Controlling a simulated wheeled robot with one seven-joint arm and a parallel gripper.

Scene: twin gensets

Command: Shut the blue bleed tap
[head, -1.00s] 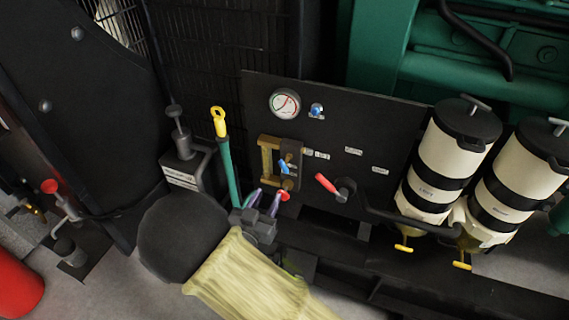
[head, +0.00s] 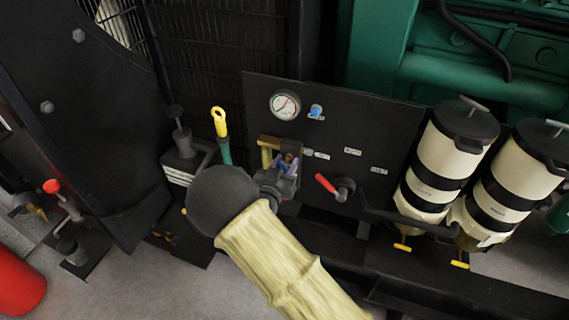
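My gripper (head: 287,165) is at the brass fitting (head: 266,154) on the left part of the black panel, its purplish fingers in front of the fitting's right side. The small blue tap lever seen there a second ago is now mostly hidden behind the fingers, so I cannot make out its angle or whether the fingers touch it. I cannot tell how far apart the fingers are. A separate round blue knob (head: 316,111) sits higher on the panel, right of the gauge, clear of my gripper.
A pressure gauge (head: 285,104) is above the fitting. A red-handled lever (head: 327,184) is close to the right of my gripper. A yellow-ringed dipstick (head: 219,122) stands to the left. Two cream-and-black filter canisters (head: 445,160) (head: 515,180) stand at the right.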

